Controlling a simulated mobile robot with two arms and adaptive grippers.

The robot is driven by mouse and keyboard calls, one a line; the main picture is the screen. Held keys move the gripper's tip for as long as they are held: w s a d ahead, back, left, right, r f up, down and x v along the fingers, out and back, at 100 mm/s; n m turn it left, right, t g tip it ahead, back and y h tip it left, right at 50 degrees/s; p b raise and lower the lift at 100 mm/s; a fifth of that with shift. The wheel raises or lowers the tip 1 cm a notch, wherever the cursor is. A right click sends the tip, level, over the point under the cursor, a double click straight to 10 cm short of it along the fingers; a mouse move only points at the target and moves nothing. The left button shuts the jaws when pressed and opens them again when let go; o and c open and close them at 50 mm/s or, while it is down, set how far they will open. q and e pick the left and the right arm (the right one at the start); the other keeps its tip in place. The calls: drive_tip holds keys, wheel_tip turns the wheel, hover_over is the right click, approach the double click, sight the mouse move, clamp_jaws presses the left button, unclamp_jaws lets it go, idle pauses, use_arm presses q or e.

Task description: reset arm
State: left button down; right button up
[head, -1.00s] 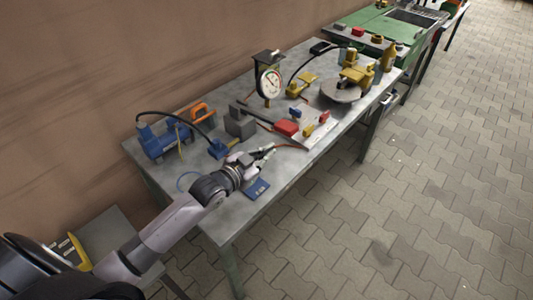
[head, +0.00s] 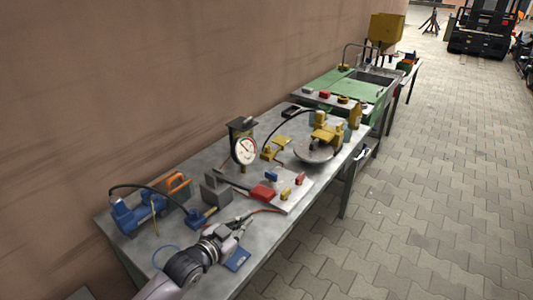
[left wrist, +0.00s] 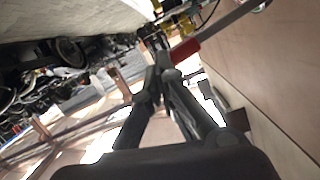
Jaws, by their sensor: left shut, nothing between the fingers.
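My left gripper (head: 238,223) is over the near end of the grey metal workbench (head: 262,252) in the head view. Its fingers are shut with nothing between them. A small blue flat item (head: 238,259) lies on the bench right beside it. In the left wrist view the two dark fingers (left wrist: 165,68) come together at their tips, with a red block or handle (left wrist: 186,50) showing behind them. My right gripper is in neither view.
A blue pump-like tool (head: 138,214), a dial gauge (head: 244,150), a red-handled tool (head: 263,193) and a round grey disc (head: 316,151) stand on the bench. A green bench with a sink (head: 345,83) is beyond. The paved floor (head: 420,220) at right is clear.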

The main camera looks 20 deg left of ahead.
use_arm(q)
drive_tip(key=shift+f, duration=0.1)
drive_tip(key=s+d+f+n+g+y, duration=0.1)
drive_tip(key=s+d+f+g, duration=0.2)
drive_tip(key=s, duration=0.4)
drive_tip(key=s+f+n+g+y, duration=0.1)
drive_tip(key=s+f+g, duration=0.25)
drive_tip(key=s, duration=0.45)
drive_tip(key=s+a+f+n+g+y, duration=0.2)
drive_tip(key=s+g, duration=0.3)
drive_tip(key=s, duration=1.2)
wheel_tip(320, 180, down, 24)
drive_tip(key=s+a+f+g, duration=0.2)
drive_tip(key=s+f, duration=1.5)
drive_tip(key=f, duration=0.1)
drive_tip(key=shift+s+a, duration=0.2)
drive_tip(key=shift+a, duration=0.05)
